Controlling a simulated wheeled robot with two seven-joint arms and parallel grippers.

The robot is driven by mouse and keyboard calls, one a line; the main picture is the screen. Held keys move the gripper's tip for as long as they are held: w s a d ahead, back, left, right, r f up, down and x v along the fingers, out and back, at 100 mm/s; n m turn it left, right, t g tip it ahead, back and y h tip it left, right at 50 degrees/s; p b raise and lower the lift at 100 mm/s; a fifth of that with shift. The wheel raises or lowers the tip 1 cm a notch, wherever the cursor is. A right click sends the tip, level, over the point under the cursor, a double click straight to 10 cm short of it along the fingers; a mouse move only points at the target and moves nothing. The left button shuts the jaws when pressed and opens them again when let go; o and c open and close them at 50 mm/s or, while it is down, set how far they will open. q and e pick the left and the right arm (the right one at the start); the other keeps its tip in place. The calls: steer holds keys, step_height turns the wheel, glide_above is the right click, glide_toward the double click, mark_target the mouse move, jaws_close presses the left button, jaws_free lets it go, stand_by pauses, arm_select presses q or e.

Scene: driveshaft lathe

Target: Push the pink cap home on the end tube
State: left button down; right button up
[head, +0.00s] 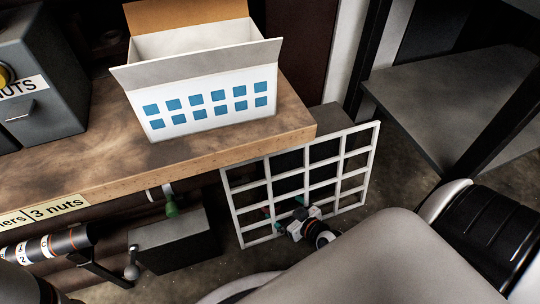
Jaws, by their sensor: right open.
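I cannot make out a pink cap for sure; only tiny reddish and teal spots show near my right gripper. My right gripper (284,214) is small in the picture, in front of the white grid panel below the bench edge, with its white and black wrist behind it. It is open, and I see nothing clearly held in it. A short white tube (158,192) sticks out under the bench, with a green piece (171,208) below its end. I cannot tell whether it is the end tube. My left gripper is not in view.
The wooden bench (290,125) carries a white open box (205,108) with blue squares and a grey nuts bin (40,85). The white grid panel (232,212) stands right; a grey shelf (440,105) lies beyond.

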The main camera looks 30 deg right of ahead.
mark_target(265, 196)
steer(key=b+x, duration=0.1)
steer(key=x, duration=0.1)
steer(key=b+x, duration=0.1)
steer(key=x, duration=0.1)
steer(key=b+x, duration=0.1)
steer(key=x, duration=0.1)
steer(key=shift+a+f, duration=0.1)
steer(key=shift+a, duration=0.2)
steer(key=shift+c, duration=0.3)
steer(key=c, duration=1.1)
steer(key=shift+o, duration=0.2)
